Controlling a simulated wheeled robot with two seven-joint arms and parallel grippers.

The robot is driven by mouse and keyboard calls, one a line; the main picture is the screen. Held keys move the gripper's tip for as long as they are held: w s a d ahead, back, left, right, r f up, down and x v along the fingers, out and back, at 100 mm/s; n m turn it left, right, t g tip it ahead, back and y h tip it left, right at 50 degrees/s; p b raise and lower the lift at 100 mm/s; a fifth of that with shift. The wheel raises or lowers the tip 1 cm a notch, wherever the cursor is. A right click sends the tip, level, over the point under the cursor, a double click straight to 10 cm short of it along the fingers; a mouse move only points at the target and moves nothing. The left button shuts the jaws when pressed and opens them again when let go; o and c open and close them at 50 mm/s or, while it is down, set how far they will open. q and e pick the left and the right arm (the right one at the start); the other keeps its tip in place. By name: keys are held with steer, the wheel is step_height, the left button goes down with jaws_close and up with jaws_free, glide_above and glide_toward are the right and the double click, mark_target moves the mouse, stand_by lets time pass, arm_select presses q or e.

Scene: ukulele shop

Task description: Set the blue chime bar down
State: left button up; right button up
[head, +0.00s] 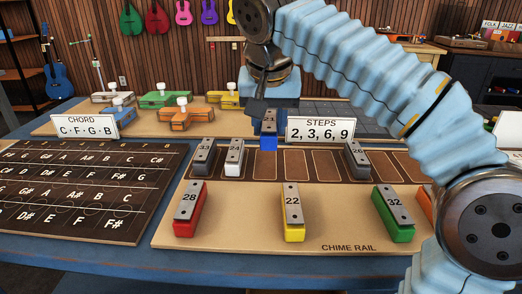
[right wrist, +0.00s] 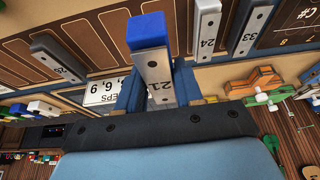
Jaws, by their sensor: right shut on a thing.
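The blue chime bar (head: 268,143), with a grey metal top, is in my right gripper (head: 268,112). It hangs over the back edge of the chime rail's dark slot strip (head: 297,165), in line with the slot just right of bar 24. I cannot tell whether it touches the rail. In the right wrist view the bar (right wrist: 152,62) reads 21, and the fingers (right wrist: 158,92) close on its sides, its blue end pointing away. Bars 33 (head: 203,157) and 24 (head: 234,158) stand in slots to its left. My left gripper is not in view.
Bar 26 (head: 357,160) stands further right on the strip, with empty slots between. Bars 28 (head: 189,210), 22 (head: 293,212) and 32 (head: 393,213) stand in front. The STEPS sign (head: 320,130) is close behind, right of the gripper. A note chart (head: 75,190) lies left.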

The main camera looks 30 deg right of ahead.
glide_toward(266, 159)
steer(key=shift+w+d+f+b, duration=0.3)
steer(key=shift+w+d+f, duration=0.05)
steer(key=shift+w+f, duration=0.2)
steer(key=b+x, duration=0.1)
steer(key=x, duration=0.3)
steer(key=shift+s+a+f, duration=0.15)
steer(key=shift+f, duration=0.25)
steer(key=shift+f, duration=0.15)
steer(key=o, duration=1.1)
steer(key=shift+c, duration=0.2)
